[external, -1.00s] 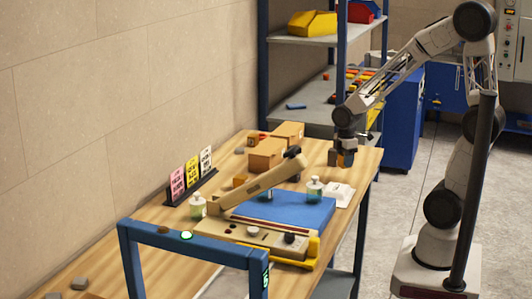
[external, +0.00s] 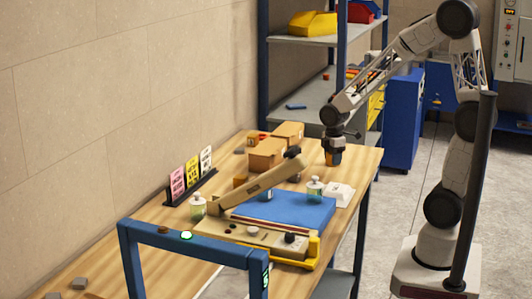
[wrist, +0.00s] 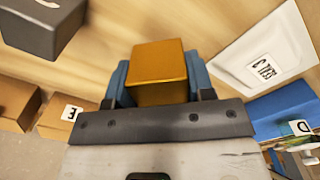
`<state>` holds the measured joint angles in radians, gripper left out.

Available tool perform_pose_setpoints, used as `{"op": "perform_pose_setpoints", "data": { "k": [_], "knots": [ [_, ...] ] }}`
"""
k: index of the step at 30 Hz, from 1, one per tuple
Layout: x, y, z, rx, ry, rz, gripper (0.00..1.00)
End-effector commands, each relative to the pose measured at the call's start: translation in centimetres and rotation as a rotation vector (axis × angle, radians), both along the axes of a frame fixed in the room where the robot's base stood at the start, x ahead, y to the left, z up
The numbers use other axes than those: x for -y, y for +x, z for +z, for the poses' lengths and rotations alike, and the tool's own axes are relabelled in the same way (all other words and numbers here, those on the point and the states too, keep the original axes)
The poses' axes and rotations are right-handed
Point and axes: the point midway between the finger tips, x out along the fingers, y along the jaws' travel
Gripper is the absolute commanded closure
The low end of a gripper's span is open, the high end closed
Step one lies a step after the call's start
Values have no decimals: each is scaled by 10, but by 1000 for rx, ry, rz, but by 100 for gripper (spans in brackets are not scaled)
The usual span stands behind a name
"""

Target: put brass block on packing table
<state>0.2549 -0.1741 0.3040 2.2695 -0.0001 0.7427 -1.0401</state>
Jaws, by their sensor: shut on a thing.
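The brass block (wrist: 158,72) is a gold-orange cube between the two blue fingers of my gripper (wrist: 160,85) in the wrist view. My gripper is shut on it. I cannot tell whether the block touches the tabletop. No label on the pictures tells which surface is the packing table.
A dark grey block (wrist: 42,28) stands near my gripper in the wrist view. Cardboard boxes (external: 267,153) stand left. Shelves (external: 305,92) rise behind.

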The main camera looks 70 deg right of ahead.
Motion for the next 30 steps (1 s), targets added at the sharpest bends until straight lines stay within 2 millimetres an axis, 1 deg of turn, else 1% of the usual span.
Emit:
{"op": "perform_pose_setpoints", "data": {
  "k": [1,21,25,30],
  "knots": [
    [2,7,0,1,-1,0,90],
    [21,86,-8,0,0,0,90],
    [24,98,-9,1,0,0,90],
    [26,104,-9,1,0,0,90]
  ]
}}
